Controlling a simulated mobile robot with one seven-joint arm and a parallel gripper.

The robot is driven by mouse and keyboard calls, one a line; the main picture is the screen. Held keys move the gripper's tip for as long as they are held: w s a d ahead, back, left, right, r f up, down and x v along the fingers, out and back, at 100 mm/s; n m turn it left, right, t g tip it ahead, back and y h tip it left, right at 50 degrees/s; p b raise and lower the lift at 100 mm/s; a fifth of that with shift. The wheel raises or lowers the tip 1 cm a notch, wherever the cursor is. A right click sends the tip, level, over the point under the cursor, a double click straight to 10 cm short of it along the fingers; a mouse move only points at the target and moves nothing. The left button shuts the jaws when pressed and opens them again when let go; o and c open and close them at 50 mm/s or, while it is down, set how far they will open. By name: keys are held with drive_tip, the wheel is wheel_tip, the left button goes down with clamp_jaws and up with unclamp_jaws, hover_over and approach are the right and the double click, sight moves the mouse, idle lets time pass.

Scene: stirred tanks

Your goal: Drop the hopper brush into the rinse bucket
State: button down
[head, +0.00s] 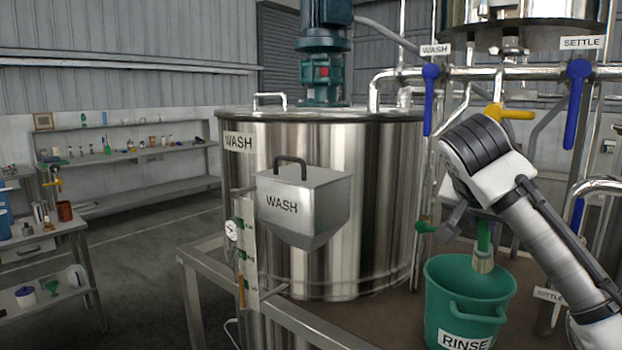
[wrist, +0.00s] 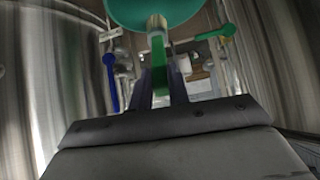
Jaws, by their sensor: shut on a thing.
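The hopper brush (head: 483,262) has a green handle and pale bristles. It hangs bristles down from my gripper (head: 480,220), which is shut on its handle. The green rinse bucket (head: 468,310), labelled RINSE, stands on the brown deck below. The bristles overlap the bucket's mouth near its back rim; how far they reach into it is hard to tell. In the wrist view, the brush handle (wrist: 158,58) runs between my gripper's fingers (wrist: 160,88), and the bristles point at the bucket (wrist: 185,10). My wrist hides part of the handle in the head view.
The steel WASH tank (head: 375,200) with its lidded hopper (head: 305,205) stands left of the bucket. Pipes with blue valve levers (head: 577,105) and a yellow lever (head: 503,112) rise behind my arm. Benches with small items (head: 130,155) stand far left.

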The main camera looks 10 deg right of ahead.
drive_tip(key=c, duration=1.3)
unclamp_jaws()
drive_tip(key=shift+o, duration=0.2)
drive_tip(key=p+v, duration=0.3)
drive_tip(key=v, duration=1.1)
drive_tip(key=shift+f, duration=0.1)
